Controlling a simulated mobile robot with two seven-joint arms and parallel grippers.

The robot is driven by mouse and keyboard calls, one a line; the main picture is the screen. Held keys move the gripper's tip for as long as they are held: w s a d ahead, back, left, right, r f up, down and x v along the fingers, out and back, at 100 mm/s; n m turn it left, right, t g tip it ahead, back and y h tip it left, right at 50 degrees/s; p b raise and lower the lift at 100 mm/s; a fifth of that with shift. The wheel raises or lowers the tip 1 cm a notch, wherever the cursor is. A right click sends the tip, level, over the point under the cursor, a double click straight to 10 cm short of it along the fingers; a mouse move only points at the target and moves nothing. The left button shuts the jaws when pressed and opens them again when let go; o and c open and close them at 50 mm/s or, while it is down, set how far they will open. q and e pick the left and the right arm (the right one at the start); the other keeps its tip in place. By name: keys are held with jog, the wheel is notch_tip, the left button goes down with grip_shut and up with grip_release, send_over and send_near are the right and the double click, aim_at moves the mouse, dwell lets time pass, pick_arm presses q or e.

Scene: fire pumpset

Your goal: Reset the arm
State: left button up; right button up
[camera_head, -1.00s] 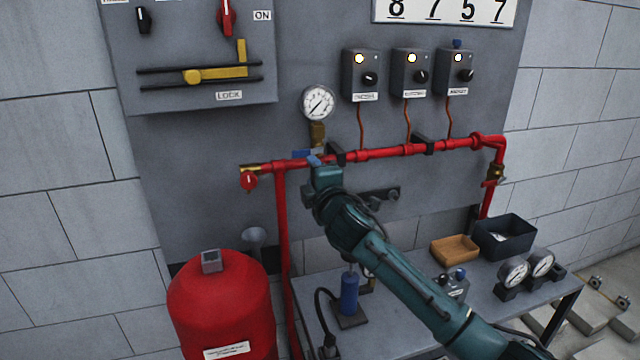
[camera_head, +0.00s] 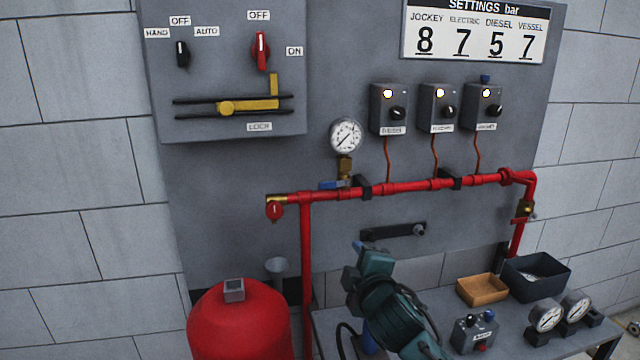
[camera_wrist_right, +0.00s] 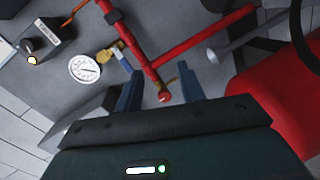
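My right arm, dark teal, comes up from the bottom of the head view. Its gripper (camera_head: 358,246) is below the red pipe (camera_head: 400,187), in front of the grey panel, and apart from the pipe in the picture. In the right wrist view the two blue fingers of this gripper (camera_wrist_right: 159,88) stand apart with nothing held between them. The pipe's red end valve (camera_wrist_right: 164,97) shows beyond the gap. My left gripper is not in view.
A pressure gauge (camera_head: 346,135) and blue valve handle (camera_head: 331,185) sit by the pipe. A red tank (camera_head: 238,325) stands left of the arm. The bench holds a wooden tray (camera_head: 482,290), a dark bin (camera_head: 537,278), a small control box (camera_head: 474,334) and loose gauges (camera_head: 546,314).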

jog(key=s+d+f+m+g+h, duration=0.1)
jog(key=s+d+f+m+g, duration=0.25)
jog(key=s+f, duration=0.5)
jog(key=s+d+f+m+g+h, duration=0.1)
jog(key=s+d+f+m+g, duration=0.2)
jog(key=s+f+m, duration=0.5)
jog(key=s+d+f+m+g, duration=0.1)
jog(key=s+d+g, duration=0.2)
jog(key=s, duration=0.7)
jog(key=s+d+f+m+g, duration=0.2)
jog(key=s+d+g, duration=0.1)
jog(key=s, duration=0.8)
jog(key=w+a+f+t+y, duration=0.3)
jog(key=w+a+f+t, duration=0.3)
jog(key=f+t, duration=0.1)
jog(key=shift+w+a+f+n, duration=0.2)
jog(key=shift+a+f+n, duration=0.15)
jog(key=shift+f+n, duration=0.1)
